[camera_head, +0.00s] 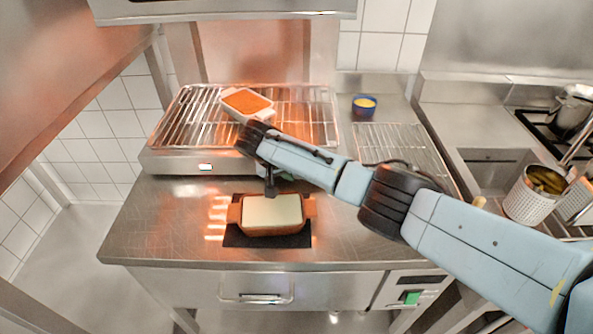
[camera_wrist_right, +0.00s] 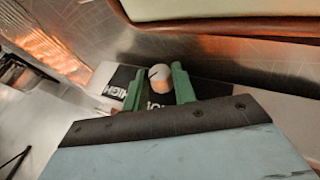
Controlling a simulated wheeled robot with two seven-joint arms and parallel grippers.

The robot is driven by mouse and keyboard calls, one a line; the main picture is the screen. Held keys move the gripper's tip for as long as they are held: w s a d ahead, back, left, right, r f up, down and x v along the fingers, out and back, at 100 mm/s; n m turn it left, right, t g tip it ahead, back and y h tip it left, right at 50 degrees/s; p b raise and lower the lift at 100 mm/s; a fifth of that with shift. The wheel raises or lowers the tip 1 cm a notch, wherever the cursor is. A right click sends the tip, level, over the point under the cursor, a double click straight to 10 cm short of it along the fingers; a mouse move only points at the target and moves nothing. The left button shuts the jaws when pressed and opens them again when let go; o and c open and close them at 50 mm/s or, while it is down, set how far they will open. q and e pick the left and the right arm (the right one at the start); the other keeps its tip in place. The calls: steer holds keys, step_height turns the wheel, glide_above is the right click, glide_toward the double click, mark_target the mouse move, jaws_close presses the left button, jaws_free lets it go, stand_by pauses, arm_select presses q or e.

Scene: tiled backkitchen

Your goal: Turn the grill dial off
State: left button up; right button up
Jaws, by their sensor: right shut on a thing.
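The grill (camera_head: 160,162) stands at the back left of the steel counter, with a wire rack on top. Its dial (camera_wrist_right: 160,76) is a small round metal knob beside a black label reading HIGH in the right wrist view. In the head view my arm hides the dial. My right gripper (camera_head: 281,176) is at the front of the grill, in from the right. Its two green fingers (camera_wrist_right: 158,88) are shut on the dial, one on each side. My left gripper is in neither view.
A white dish with orange food (camera_head: 246,103) sits on the rack. A brown dish with pale filling (camera_head: 272,212) rests on a black mat just below my right gripper.

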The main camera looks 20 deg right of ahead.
steer(key=shift+a+f+h+b, duration=0.1)
steer(key=shift+h+b, duration=0.7)
steer(key=shift+h, duration=0.1)
steer(key=o, duration=1)
steer(key=p+v, duration=0.1)
steer(key=v, duration=1.2)
steer(key=shift+w+a+r, duration=0.15)
steer(key=shift+r, duration=0.1)
